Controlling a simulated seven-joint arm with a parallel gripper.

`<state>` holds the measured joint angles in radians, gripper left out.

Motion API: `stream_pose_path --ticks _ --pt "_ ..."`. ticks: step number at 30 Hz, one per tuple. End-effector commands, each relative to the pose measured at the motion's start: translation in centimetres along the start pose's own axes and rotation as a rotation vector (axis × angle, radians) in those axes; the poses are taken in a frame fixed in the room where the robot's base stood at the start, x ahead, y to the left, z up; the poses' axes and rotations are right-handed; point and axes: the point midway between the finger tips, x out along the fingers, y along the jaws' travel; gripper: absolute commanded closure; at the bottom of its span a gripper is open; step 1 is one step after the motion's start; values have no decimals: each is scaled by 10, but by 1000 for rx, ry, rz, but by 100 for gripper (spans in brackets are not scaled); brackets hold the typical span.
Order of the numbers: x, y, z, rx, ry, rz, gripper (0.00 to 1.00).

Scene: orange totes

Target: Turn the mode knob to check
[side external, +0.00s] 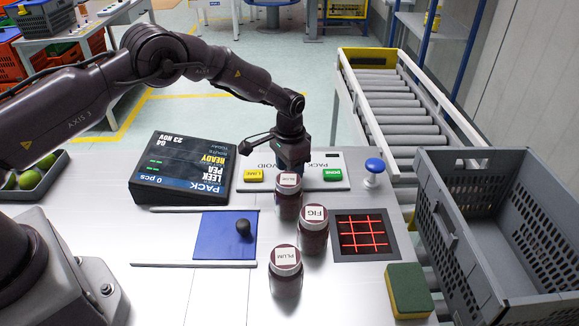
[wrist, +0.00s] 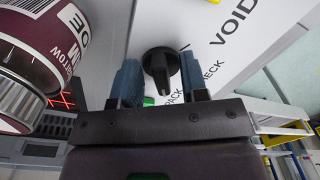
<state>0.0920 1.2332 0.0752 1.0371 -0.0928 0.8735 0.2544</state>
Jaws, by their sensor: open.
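The mode knob (wrist: 158,68) is black and round with a raised grip bar, on a white panel (wrist: 215,45) printed VOID, CHECK and PACK. In the wrist view its bar runs downward, its lower end nearer PACK than CHECK; the exact setting is hard to tell. My gripper (wrist: 159,61) is open, its two blue-grey fingers on either side of the knob with gaps visible. In the side view my gripper (side external: 292,163) is low over the panel (side external: 313,183), between the yellow button (side external: 253,175) and green button (side external: 332,174), and hides the knob.
Jars (side external: 288,200), (side external: 313,235) and (side external: 285,272) stand close in front of my gripper. A display (side external: 185,170) is left of the panel, a blue-topped plunger (side external: 374,170) right.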

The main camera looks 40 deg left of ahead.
Motion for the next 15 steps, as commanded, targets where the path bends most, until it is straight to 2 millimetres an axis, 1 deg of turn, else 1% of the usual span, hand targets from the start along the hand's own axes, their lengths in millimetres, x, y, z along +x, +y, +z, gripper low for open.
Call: stream_pose_path --ticks 4,5,6,8,9,10,15 --pt "0 0 0 0 0 0 60" --pt "0 0 0 0 0 0 64" --pt "0 0 0 0 0 0 73" --pt "0 0 0 0 0 0 87" --pt "0 0 0 0 0 0 96" --pt "0 0 0 0 0 0 100" --pt "0 0 0 -3 -1 0 100"
